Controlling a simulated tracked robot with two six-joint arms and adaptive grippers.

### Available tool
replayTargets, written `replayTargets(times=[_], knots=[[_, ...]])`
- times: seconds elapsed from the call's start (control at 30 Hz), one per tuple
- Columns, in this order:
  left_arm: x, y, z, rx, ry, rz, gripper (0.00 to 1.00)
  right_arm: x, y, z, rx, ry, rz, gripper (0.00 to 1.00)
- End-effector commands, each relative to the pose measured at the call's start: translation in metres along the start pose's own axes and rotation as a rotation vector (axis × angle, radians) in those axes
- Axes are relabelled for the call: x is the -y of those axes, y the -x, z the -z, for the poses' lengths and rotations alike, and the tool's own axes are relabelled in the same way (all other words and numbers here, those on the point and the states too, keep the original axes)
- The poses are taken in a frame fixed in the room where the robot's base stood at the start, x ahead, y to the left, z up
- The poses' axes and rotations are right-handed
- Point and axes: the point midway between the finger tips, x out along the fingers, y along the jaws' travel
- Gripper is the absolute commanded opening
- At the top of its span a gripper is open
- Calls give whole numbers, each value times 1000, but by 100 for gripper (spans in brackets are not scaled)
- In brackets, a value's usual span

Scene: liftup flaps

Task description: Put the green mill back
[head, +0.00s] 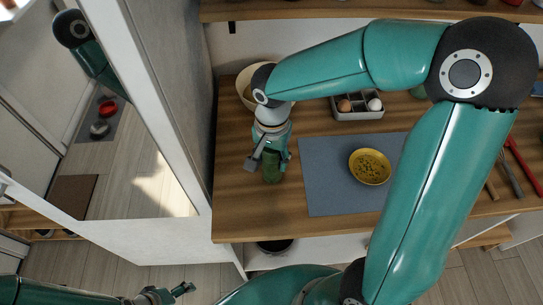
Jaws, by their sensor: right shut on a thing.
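The green mill (271,171) is a dark green upright piece near the left end of the wooden counter. My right gripper (270,160) comes down from above and is shut on it. I cannot tell whether the mill's base touches the counter. My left gripper (180,290) is low at the bottom left, over the floor and away from the counter. It shows too small to tell how its fingers stand.
A blue-grey mat (329,179) with a yellow bowl (370,155) lies right of the mill. A cream bowl (242,90) and an egg tray (359,114) stand behind. Utensils (510,170) lie far right. A tall pale panel (160,90) borders the left; a shelf (300,11) runs above.

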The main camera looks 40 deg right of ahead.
Motion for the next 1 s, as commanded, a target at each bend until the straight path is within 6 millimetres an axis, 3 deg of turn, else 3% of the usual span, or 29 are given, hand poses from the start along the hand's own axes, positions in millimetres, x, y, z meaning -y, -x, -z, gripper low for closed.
replayTargets(times=[0.03, 0.17, 0.6, 0.77, 1.0], knots=[[0, -1, 0, 0, 0, 0, 75, 0, -1, 0, 0, 0, 0, 54], [0, -1, 0, 0, 0, 0, 75, 0, 0, 0, 0, 0, 0, 75], [-1, 2, 0, 0, 0, 0, 75, 1, 6, 0, -1, 0, 1, 75], [0, 1, 0, 0, 0, 0, 75, 2, 29, 0, -4, 2, 5, 75], [-1, 2, 0, 0, 0, 0, 75, 2, 79, 0, -3, 3, 6, 75]])
